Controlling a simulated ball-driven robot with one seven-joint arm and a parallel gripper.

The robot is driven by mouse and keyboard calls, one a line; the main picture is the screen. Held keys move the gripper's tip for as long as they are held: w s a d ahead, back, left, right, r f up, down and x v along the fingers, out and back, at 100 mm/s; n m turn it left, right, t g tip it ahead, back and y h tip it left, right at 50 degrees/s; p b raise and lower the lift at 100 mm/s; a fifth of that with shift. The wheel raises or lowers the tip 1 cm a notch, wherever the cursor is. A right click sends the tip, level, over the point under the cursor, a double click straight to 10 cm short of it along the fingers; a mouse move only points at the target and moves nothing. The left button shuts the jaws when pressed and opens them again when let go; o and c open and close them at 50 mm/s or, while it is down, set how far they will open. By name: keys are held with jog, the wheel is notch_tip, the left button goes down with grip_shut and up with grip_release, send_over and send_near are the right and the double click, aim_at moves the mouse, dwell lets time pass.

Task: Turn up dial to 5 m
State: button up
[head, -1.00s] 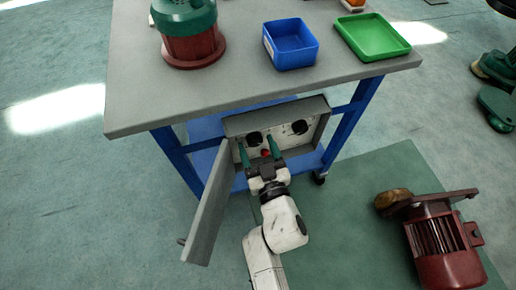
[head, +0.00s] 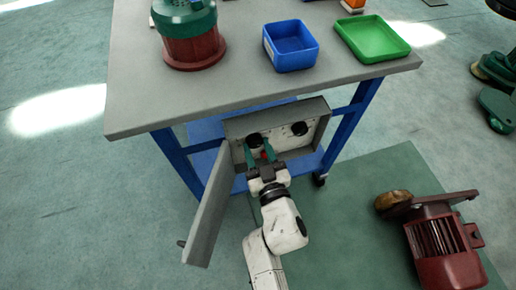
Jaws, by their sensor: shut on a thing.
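A grey control box (head: 276,117) with its door (head: 207,207) swung open hangs under the front of the workbench. Its pale panel carries two black round dials, a left dial (head: 254,138) and a right dial (head: 299,128). My gripper (head: 257,144) reaches into the box from the front, with its two green fingers on either side of the left dial and shut on it. The fingers partly cover the lower panel. A small red part (head: 264,155) shows between the fingers, below the dial. Dial markings are too small to read.
The open door stands left of my arm. The workbench top (head: 230,88) overhangs the box and bears a green-and-red machine (head: 190,35), a blue bin (head: 290,47) and a green tray (head: 372,38). A red motor (head: 438,240) lies on the floor at right.

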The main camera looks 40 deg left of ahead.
jog(key=n, duration=0.4)
jog(key=shift+d+n+b, duration=0.1)
jog(key=shift+n+b, duration=0.25)
jog(key=shift+n, duration=1.55)
jog(key=o, duration=1.1)
jog(key=shift+c, duration=0.2)
jog(key=p+v, duration=0.3)
jog(key=v, duration=0.7)
jog(key=shift+s+d, duration=0.2)
jog(key=shift+d, duration=0.05)
